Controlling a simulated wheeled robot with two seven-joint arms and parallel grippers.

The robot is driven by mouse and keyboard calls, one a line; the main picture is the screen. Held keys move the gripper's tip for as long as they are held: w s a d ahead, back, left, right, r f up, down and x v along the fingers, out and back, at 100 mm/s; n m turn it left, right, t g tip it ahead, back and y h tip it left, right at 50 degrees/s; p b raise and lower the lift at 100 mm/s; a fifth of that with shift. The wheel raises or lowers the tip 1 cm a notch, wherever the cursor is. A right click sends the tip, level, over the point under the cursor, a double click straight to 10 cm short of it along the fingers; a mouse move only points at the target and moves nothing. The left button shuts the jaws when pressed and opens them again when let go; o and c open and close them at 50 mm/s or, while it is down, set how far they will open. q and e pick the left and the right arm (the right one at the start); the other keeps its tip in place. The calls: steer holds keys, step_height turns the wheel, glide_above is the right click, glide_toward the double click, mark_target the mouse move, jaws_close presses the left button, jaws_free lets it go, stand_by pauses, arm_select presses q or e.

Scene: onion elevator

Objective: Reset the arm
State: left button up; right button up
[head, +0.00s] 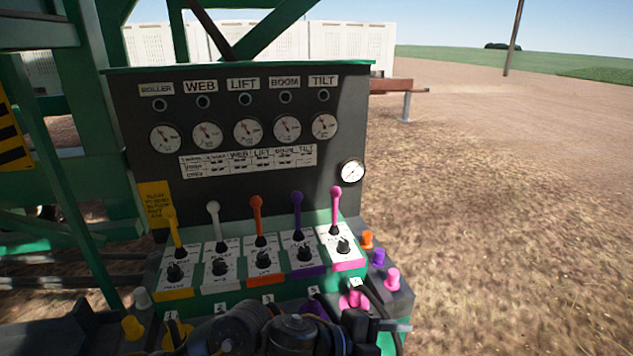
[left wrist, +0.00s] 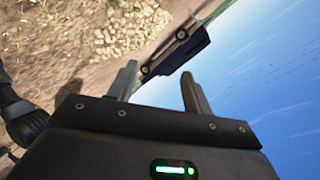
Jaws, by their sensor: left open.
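My left gripper (left wrist: 160,88) shows in the left wrist view with its two fingers apart and nothing between them. Ground and sky lie beyond the fingers in this tilted view. In the head view, dark jointed arm parts (head: 285,335) of mine cross the bottom, in front of the control console; I cannot make out the gripper's fingertips there. My right gripper is not in view.
The console (head: 120,100) carries gauges and yellow (head: 174,232), white (head: 214,222), orange (head: 257,215), purple (head: 297,210) and pink (head: 335,205) levers. Green steel beams (head: 80,100) stand left. Open dirt (head: 510,200) lies right. The left wrist view shows a dark vehicle (left wrist: 182,48).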

arm_select(q)
steer(key=w+a+f+n+t+y, duration=0.1)
steer(key=a+f+n+t+y, duration=0.3)
steer(key=a+n, duration=0.45)
steer(key=a+f+n+t+y, duration=0.3)
steer(key=a+f+n, duration=0.3)
steer(key=a+n, duration=0.3)
steer(key=s+a+f+n+g+y, duration=0.35)
steer(key=s+a+f, duration=0.25)
steer(key=s+a, duration=0.4)
steer(key=s+a+f+n+g+y, duration=0.35)
steer(key=s+a+f, duration=0.35)
steer(key=s+a, duration=0.35)
step_height(320, 180, down, 27)
steer(key=s+g, duration=0.1)
steer(key=s+a+f+g, duration=0.1)
steer(key=s+a+f, duration=0.2)
steer(key=s+f, duration=1.1)
steer(key=shift+s, duration=0.8)
